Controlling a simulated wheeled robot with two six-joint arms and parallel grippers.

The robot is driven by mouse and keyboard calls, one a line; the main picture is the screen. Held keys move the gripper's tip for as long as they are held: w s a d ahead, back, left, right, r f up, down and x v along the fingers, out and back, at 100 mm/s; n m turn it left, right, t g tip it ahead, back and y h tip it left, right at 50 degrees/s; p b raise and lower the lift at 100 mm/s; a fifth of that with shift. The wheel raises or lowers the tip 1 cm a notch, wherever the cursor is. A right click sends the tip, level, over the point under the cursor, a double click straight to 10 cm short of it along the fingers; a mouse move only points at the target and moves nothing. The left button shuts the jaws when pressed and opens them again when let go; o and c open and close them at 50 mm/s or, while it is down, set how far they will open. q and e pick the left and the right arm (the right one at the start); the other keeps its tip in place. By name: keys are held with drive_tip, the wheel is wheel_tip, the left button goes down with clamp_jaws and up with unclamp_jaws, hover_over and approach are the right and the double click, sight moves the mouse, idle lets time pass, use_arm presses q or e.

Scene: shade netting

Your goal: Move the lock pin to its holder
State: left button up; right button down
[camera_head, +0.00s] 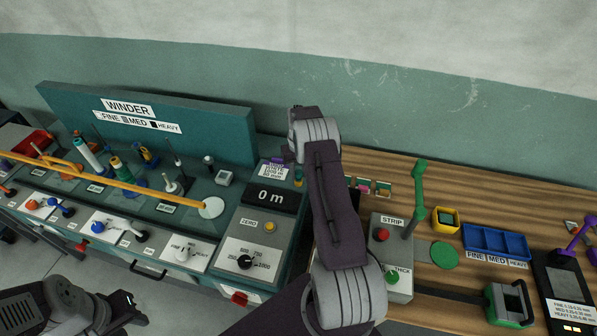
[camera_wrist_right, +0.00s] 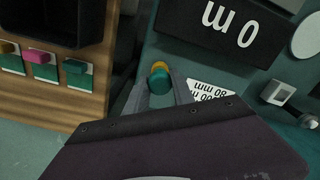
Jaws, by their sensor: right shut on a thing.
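A small teal and yellow pin (camera_wrist_right: 161,80), which looks like the lock pin, stands by the printed label at the winder console's edge. It also shows in the head view (camera_head: 298,178). My right gripper (camera_wrist_right: 160,93) is shut on it, with one finger on each side. In the head view the right arm hides most of this gripper. My left gripper (camera_head: 70,310) is low at the left, in front of the winder, far from the pin; its jaws are not clear. I cannot tell which part is the pin's holder.
The winder panel (camera_head: 150,125) carries spools, posts and a long orange arm (camera_head: 110,183). The "0 m" display (camera_head: 270,197) is beside the pin. On the wooden bench, right of a gap, are coloured tabs (camera_head: 364,186), a strip tool (camera_head: 385,255) with green lever and a blue tray (camera_head: 495,240).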

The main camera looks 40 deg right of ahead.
sight(298, 171)
drive_tip(key=shift+f, duration=0.1)
drive_tip(key=c, duration=1)
unclamp_jaws()
wheel_tip(298, 171, up, 9)
drive_tip(key=shift+r+b, duration=0.1)
drive_tip(key=shift+b, duration=0.6)
